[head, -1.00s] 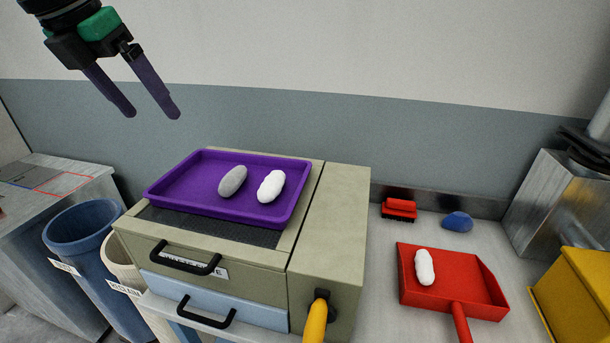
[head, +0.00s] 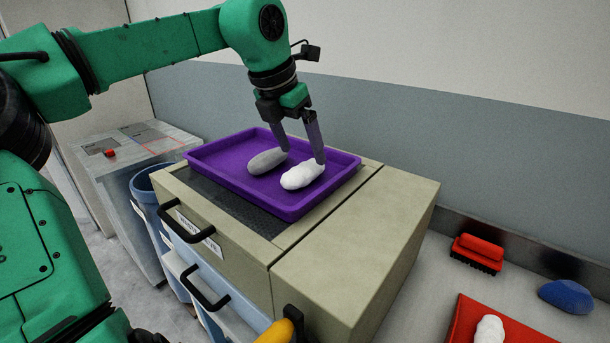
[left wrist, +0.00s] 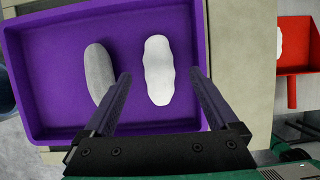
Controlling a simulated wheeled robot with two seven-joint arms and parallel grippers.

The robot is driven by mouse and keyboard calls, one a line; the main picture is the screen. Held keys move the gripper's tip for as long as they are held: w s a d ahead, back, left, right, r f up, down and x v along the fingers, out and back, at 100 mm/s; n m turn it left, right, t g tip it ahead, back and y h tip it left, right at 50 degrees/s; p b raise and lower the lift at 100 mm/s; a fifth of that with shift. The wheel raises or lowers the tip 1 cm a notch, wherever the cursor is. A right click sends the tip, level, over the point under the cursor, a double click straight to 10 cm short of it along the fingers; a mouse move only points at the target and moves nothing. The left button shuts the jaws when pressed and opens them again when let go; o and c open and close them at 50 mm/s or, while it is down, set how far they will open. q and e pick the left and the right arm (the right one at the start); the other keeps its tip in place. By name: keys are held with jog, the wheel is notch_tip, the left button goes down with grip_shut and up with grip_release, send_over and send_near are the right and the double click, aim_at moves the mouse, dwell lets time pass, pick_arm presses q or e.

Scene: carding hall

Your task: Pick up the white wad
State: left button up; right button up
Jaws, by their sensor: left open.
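A white wad (head: 302,175) lies in the purple tray (head: 222,150), next to a grey wad (head: 266,161) on its left. In the left wrist view the white wad (left wrist: 159,70) shows between the fingers. My left gripper (head: 303,154) is open, pointing down over the tray, its fingertips close to the white wad. I cannot tell whether they touch it. The left finger stands between the grey and white wads. A second white wad (head: 489,330) lies on the red dustpan (head: 520,338), cut off by the frame's edge. My right gripper is not in view.
The tray sits on a beige drawer cabinet (head: 365,245) with black handles. A red brush (head: 477,253) and a blue lump (head: 567,296) lie on the grey counter to the right. A blue bin (head: 142,186) stands left of the cabinet.

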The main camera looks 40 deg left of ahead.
aim_at(306, 162)
pick_arm(q)
jog(key=p+x, duration=0.1)
jog(key=x, duration=0.5)
jog(key=shift+w+a, duration=0.1)
jog(key=shift+w, duration=0.05)
jog(key=shift+r, duration=0.15)
jog(key=c, duration=1.4)
jog(key=shift+r, duration=0.1)
